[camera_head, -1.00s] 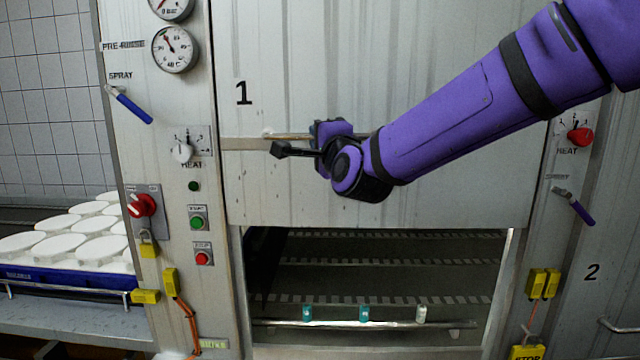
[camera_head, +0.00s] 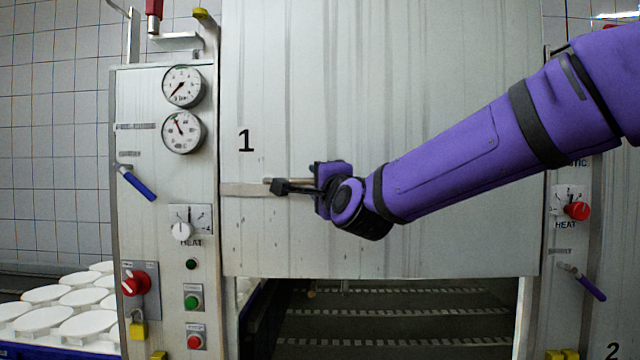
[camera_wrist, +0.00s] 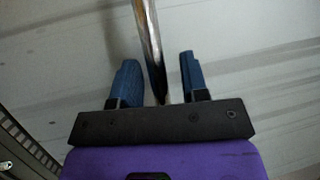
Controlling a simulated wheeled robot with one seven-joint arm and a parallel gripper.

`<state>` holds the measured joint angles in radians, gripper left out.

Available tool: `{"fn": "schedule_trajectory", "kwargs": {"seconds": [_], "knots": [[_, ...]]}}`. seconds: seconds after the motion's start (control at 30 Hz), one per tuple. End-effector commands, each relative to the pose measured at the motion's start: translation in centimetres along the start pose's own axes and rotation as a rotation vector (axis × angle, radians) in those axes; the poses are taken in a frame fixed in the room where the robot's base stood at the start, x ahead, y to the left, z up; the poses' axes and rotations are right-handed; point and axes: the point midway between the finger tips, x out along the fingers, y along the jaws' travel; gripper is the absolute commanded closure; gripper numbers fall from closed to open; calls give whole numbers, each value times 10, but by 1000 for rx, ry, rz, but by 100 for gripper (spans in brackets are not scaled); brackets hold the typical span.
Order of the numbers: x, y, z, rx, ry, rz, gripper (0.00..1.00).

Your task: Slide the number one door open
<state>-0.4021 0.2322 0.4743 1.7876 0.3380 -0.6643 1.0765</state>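The number one door (camera_head: 440,120) is a tall pale metal panel marked "1", raised part way. Its lower edge hangs above a dark opening (camera_head: 400,320) with slatted shelves inside. A horizontal bar handle (camera_head: 250,189) crosses the door's left part and shows as a shiny bar in the wrist view (camera_wrist: 147,35). My gripper (camera_head: 300,185) is at this handle. In the wrist view its two blue fingers (camera_wrist: 158,62) stand apart on either side of the bar, with visible gaps. Contact with the bar cannot be made out. My arm hides part of the door.
A control panel (camera_head: 150,220) with gauges, knobs and buttons stands left of the door. White moulds (camera_head: 70,300) lie at the lower left.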

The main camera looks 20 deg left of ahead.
Motion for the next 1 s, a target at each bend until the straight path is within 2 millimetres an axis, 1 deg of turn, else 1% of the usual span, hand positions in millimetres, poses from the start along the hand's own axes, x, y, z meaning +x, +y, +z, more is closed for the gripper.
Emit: {"fn": "schedule_trajectory", "kwargs": {"seconds": [0.27, 0.37, 0.47, 0.8, 0.9, 1.0], "knots": [[-1, 1, 0, 0, -1, 2, 58], [-6, 1, 0, -1, -1, 2, 58], [-18, 0, 0, -2, -1, 2, 58], [-79, 0, 0, -2, -1, 1, 58], [-92, 0, 0, -2, -1, 1, 58], [-102, 1, 0, -1, -1, 2, 58]]}}
